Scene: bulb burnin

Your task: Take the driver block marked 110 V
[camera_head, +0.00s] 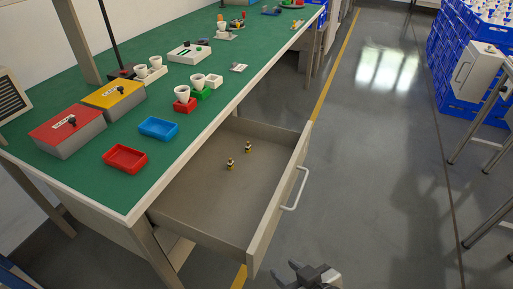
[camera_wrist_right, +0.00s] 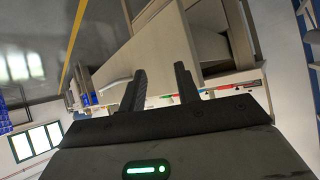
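No marking of 110 V can be read in either view, so I cannot tell which thing is the driver block. Two small black-and-yellow pieces lie in the open drawer (camera_head: 195,208), one at the front (camera_head: 230,164) and one behind it (camera_head: 248,147). On the bench stand a grey box with a red top (camera_head: 85,132) and one with a yellow top (camera_head: 125,98), each with a small unreadable label. My right gripper (camera_head: 308,268) is open and empty, low in front of the drawer; its fingers also show in the right wrist view (camera_wrist_right: 162,88). My left gripper is not in view.
The green bench top (camera_head: 60,182) carries a red tray (camera_head: 125,158), a blue tray (camera_head: 158,128) and several white cups. The drawer juts out, with its handle (camera_head: 296,188) facing right. Blue crates (camera_head: 450,60) stand at far right. The grey floor between is clear.

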